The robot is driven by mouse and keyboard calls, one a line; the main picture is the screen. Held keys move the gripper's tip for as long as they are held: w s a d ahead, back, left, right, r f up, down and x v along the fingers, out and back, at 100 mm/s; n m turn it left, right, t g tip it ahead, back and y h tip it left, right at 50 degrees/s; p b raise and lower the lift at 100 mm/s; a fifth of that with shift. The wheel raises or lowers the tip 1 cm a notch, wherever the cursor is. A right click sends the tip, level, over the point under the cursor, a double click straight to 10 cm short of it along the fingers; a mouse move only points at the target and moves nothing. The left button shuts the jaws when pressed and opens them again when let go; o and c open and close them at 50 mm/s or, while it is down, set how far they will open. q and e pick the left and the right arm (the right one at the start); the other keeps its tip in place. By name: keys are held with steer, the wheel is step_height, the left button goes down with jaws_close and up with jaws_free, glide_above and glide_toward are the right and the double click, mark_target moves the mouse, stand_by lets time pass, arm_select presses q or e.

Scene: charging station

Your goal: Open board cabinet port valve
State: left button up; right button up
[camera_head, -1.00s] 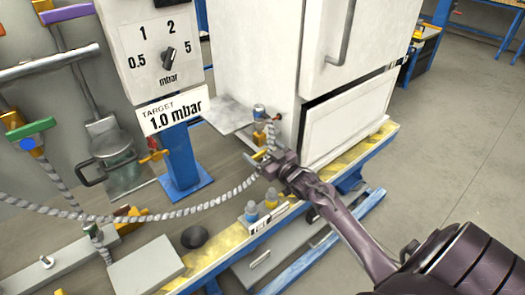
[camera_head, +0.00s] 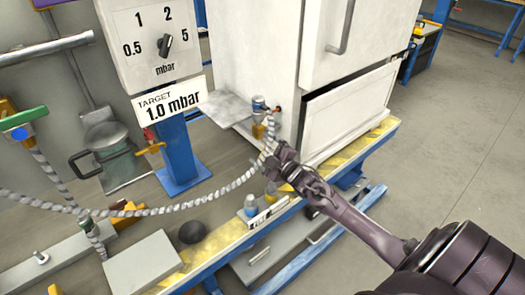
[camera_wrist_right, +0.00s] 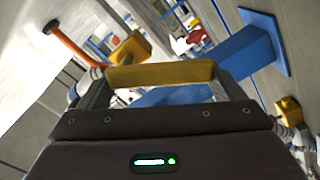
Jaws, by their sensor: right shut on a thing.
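The board cabinet (camera_head: 250,55) is white and stands at the back middle. Its port fitting (camera_head: 259,104), blue and grey with a red-orange stub, is at its lower left side, with a small yellow part (camera_head: 258,130) below. My right gripper (camera_head: 270,157) is just below the port, beside the grey hose (camera_head: 230,186). Whether this bar is the valve's handle is unclear. My left gripper is out of view.
A dial panel (camera_head: 150,40) with a "1.0 mbar" target sign (camera_head: 168,100) stands left on a blue post (camera_head: 181,150). Open floor (camera_head: 450,150) lies to the right.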

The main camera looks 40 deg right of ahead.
steer(key=shift+d+f+n, duration=0.25)
steer(key=shift+f+n, duration=0.1)
steer(key=shift+n, duration=0.65)
steer(key=shift+d+f+n+b, duration=0.15)
steer(key=shift+n+b, duration=0.15)
steer(key=shift+n, duration=0.3)
steer(key=shift+d+f+n+b, duration=0.15)
steer(key=shift+n+b, duration=0.15)
steer(key=shift+n, duration=0.3)
steer(key=shift+d+n, duration=0.2)
steer(key=shift+n, duration=0.4)
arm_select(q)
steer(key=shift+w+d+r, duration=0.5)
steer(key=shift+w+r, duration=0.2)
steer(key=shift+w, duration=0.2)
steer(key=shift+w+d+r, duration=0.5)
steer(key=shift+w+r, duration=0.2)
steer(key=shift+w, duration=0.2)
arm_select(e)
steer(key=shift+d+n, duration=0.15)
steer(key=shift+n, duration=0.55)
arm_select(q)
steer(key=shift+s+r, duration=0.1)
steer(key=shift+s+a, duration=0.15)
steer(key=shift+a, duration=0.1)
arm_select(e)
steer(key=shift+d, duration=0.1)
